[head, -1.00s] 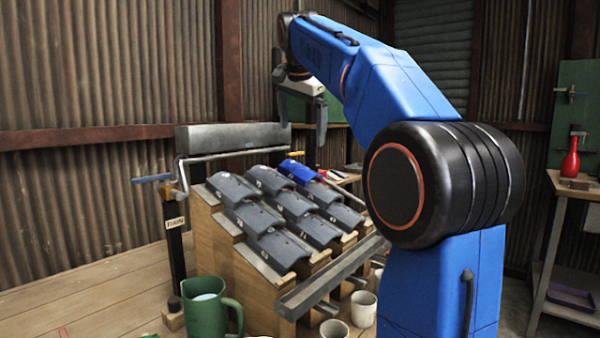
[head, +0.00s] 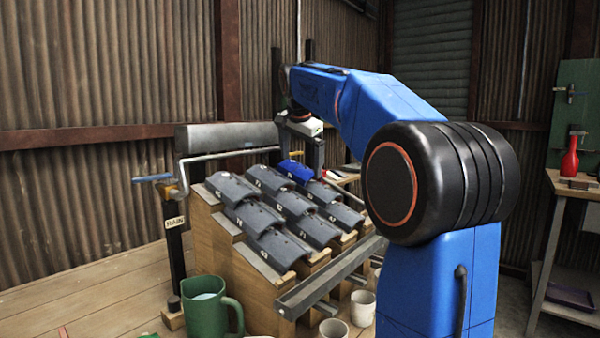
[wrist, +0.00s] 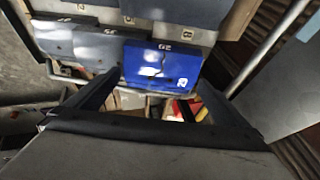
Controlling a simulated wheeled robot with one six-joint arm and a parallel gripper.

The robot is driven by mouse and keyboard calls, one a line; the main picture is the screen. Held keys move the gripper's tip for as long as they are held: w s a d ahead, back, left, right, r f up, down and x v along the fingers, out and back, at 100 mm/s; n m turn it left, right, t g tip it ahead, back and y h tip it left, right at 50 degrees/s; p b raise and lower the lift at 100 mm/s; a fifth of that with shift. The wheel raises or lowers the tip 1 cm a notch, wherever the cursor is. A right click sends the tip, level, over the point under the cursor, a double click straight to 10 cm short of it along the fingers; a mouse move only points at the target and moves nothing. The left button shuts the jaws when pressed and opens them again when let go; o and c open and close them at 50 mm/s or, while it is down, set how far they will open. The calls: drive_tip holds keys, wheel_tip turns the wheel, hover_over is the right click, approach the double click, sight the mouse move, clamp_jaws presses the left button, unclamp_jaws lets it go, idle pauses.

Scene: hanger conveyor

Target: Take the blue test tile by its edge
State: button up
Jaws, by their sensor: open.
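The blue test tile (head: 297,172) lies in the top row of the sloped tile rack, at its right end. In the wrist view the blue tile (wrist: 160,65) shows a white mark and sits just ahead of the fingers. My gripper (head: 301,172) is open, pointing down over the tile's far edge. In the wrist view my gripper (wrist: 150,85) has one finger on each side, with the tile's lower edge near the gap. No contact is clear. The fingertips are partly hidden in the head view.
Several grey tiles (head: 262,216) overlap beside and below the blue one on the wooden rack (head: 252,285). A grey gutter (head: 330,278) runs along the rack's front. A crank pipe (head: 230,153) stands at the back. A green jug (head: 208,305) and cups (head: 363,308) stand in front.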

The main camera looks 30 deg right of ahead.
drive_tip(key=shift+w+d+f, duration=0.15)
drive_tip(key=shift+w+f, duration=0.05)
drive_tip(key=shift+f, duration=0.3)
drive_tip(key=shift+c, duration=0.6)
drive_tip(key=c, duration=0.8)
drive_tip(key=shift+r, duration=0.15)
